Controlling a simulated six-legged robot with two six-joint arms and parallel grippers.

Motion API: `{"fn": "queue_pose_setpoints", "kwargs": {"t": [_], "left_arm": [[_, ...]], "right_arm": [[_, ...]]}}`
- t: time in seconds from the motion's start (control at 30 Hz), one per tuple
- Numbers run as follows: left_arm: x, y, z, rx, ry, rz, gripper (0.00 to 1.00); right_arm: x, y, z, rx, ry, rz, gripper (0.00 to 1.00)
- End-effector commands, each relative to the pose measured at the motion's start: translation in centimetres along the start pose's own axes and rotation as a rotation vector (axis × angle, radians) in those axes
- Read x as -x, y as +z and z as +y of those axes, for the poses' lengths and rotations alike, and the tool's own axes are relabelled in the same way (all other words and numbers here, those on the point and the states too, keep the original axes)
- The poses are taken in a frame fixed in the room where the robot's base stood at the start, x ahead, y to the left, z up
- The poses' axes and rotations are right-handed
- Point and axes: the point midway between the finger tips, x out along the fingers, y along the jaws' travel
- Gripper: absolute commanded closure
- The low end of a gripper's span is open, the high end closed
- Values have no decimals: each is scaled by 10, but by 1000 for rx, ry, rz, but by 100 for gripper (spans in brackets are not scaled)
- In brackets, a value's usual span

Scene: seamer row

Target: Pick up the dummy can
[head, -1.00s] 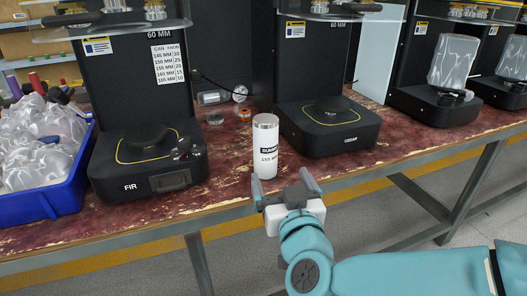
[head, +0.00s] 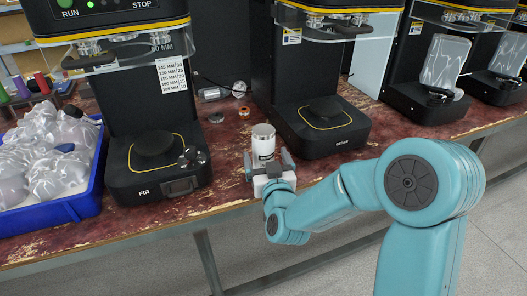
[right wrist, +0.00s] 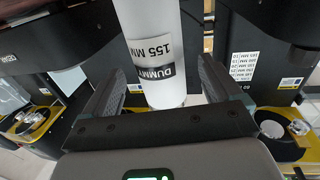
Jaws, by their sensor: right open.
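The dummy can (head: 263,138) is a white cylinder with a silver rim and a black-and-white label. It stands upright on the worn red bench between two black machines. My right gripper (head: 268,162) is open at the can, with one finger to each side of it; the gripper hides the can's lower part in the head view. In the right wrist view the can (right wrist: 155,35) shows upside down, its label reading DUMMY 155 MM, between the open fingers (right wrist: 160,85), with gaps visible beside it. My left gripper is not in view.
A black machine marked FIR (head: 150,185) stands left of the can, another machine (head: 320,130) right of it. A blue bin (head: 60,212) of clear bags sits at the far left. Small glass and orange items (head: 243,112) lie behind the can.

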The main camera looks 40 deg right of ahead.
Motion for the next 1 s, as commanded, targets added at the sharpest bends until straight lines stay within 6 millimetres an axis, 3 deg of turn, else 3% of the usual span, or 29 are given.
{"fn": "queue_pose_setpoints", "kwargs": {"t": [0.2,0.47,0.5,0.7,1.0], "left_arm": [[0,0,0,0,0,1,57],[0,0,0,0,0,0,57],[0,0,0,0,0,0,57],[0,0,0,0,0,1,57],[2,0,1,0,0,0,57]], "right_arm": [[-34,0,0,0,2,0,8],[-39,-1,0,0,0,-1,8],[-39,-1,0,0,0,-1,11],[-39,-1,0,0,0,-1,71],[-39,-8,0,-1,1,3,71]]}}
